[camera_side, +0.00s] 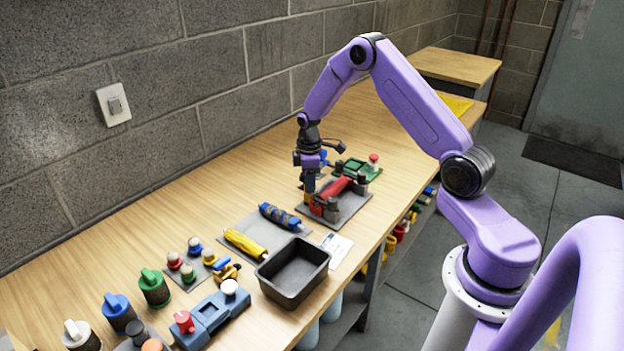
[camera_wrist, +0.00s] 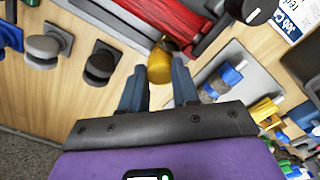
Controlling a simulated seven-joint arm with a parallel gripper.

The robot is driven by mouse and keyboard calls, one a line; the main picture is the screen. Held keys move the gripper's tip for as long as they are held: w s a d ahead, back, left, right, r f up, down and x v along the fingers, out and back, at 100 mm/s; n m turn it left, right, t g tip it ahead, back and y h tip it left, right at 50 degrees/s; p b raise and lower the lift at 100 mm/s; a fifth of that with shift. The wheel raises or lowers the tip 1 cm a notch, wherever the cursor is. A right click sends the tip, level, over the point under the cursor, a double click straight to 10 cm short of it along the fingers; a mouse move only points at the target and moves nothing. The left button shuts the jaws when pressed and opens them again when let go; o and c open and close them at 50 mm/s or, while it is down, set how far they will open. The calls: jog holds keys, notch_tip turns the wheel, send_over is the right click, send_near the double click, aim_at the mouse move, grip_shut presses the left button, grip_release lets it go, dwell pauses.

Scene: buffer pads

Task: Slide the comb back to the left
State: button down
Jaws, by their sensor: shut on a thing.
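A dark grey fixture plate (camera_side: 353,207) on the bench carries a red block (camera_side: 333,188), which also fills the top of the wrist view (camera_wrist: 180,18). A grey bar runs along the red block there. A yellow knob (camera_wrist: 160,66) stands at the bar's near end; I take the bar and knob for the comb, but I cannot make out teeth. My gripper (camera_wrist: 158,78) is shut on the yellow knob, one blue-grey finger on each side. In the side view my gripper (camera_side: 309,176) points down at the plate's left edge.
A green board (camera_side: 358,168) with a red knob lies behind the fixture. A grey mat with a yellow roll (camera_side: 245,243) and a blue roll (camera_side: 280,216) lies to the left. An empty black bin (camera_side: 293,272) stands in front.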

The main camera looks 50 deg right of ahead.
jog(key=c, duration=0.8)
grip_release()
jog(key=shift+a, duration=0.35)
jog(key=shift+d, duration=0.1)
notch_tip(320, 180, up, 17)
jog(key=shift+r, duration=0.2)
jog(key=s+a+r+n, duration=0.1)
jog(key=s+a+r, duration=0.1)
jog(key=s+a, duration=0.6)
jog(key=s+a+r+n, duration=0.1)
jog(key=s+a+r, duration=0.1)
jog(key=s+a, duration=0.6)
jog(key=shift+n, duration=0.8)
jog(key=s+a, duration=0.1)
jog(key=s, duration=0.5)
jog(key=s+a+f, duration=0.1)
jog(key=s, duration=0.6)
jog(key=s+a, duration=0.1)
jog(key=s, duration=0.6)
jog(key=shift+a+f, duration=0.35)
